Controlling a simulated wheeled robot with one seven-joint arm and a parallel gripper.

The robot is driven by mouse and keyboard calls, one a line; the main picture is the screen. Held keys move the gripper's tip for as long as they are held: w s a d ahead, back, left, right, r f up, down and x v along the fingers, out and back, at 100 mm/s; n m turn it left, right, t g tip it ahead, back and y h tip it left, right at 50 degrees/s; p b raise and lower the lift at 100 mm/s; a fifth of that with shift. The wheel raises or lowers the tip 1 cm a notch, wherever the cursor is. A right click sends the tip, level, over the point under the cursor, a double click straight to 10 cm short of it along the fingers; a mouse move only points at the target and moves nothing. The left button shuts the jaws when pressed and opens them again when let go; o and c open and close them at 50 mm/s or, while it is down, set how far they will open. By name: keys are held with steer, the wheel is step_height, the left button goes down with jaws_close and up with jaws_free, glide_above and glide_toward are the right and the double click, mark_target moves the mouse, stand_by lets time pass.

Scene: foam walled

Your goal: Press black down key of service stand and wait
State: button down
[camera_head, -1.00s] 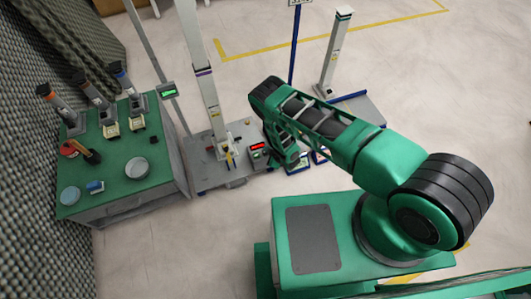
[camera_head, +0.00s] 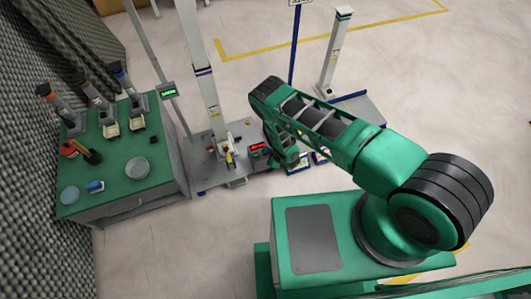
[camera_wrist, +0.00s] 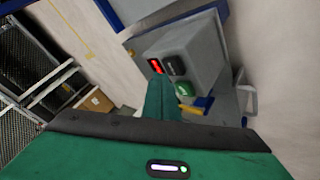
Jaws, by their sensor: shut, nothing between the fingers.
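The service stand has a grey base plate (camera_head: 200,172) and a tall white column (camera_head: 205,90). Its grey control box (camera_wrist: 190,45) shows large in the wrist view, with a lit red display (camera_wrist: 155,66), a dark patch (camera_wrist: 175,65) beside it and a green button (camera_wrist: 184,88). I cannot tell whether the dark patch is the black down key. My gripper (camera_wrist: 167,78) is shut and empty, its green fingers pointing at the box's front below the display. Contact is not clear. In the head view my arm hides the gripper's tips; the red display (camera_head: 257,147) shows just left of it.
A green-topped table (camera_head: 115,170) with several tools and round dishes stands at the left. A second white column (camera_head: 335,50) and a blue post (camera_head: 296,45) stand behind my arm. A padded wall (camera_head: 25,150) bounds the left. Open floor (camera_head: 240,235) lies in front.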

steer(key=shift+f, duration=0.2)
steer(key=shift+f, duration=0.15)
